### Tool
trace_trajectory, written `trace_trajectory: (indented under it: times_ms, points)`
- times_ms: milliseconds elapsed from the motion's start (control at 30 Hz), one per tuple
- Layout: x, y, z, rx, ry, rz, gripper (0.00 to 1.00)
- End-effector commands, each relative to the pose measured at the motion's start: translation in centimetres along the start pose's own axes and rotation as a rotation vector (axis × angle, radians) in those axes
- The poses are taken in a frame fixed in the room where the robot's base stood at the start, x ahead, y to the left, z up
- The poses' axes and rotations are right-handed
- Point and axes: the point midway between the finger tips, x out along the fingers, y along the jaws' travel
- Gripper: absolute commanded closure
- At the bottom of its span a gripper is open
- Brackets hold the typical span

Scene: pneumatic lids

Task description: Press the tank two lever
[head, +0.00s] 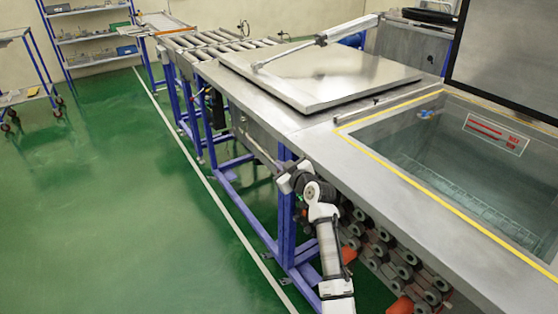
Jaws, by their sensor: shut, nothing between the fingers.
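The open tank (400,150) on the right has a yellow-edged rim and clear liquid inside; its dark lid (505,55) stands raised behind it. The other tank's flat metal lid (320,78) lies down to its left, with a white arm-like rod across it. No label tells me which is tank two. A small dark lever-like part (376,101) sits on the top between the two; I cannot tell if it is the lever. My gripper (284,182) is small in view, shut and empty, beside the front side of the metal bench, below its top edge.
Several grey cylindrical parts and orange pieces (400,305) sit under the bench behind my arm. A blue frame leg (287,215) stands close to my gripper. A roller conveyor (215,42) runs off at the back left.

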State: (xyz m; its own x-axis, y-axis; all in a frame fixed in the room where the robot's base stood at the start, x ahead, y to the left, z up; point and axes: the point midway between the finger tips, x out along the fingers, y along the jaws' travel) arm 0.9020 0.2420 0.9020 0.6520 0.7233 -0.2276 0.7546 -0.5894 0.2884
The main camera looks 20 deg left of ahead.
Motion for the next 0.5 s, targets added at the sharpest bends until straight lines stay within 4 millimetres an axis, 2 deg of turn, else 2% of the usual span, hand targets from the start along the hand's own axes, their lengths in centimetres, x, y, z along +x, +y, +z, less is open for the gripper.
trace_trajectory:
  times_ms: [500]
  points:
    - [0.15, -0.51, 0.62, -0.031, 0.0, 0.007, 1.0]
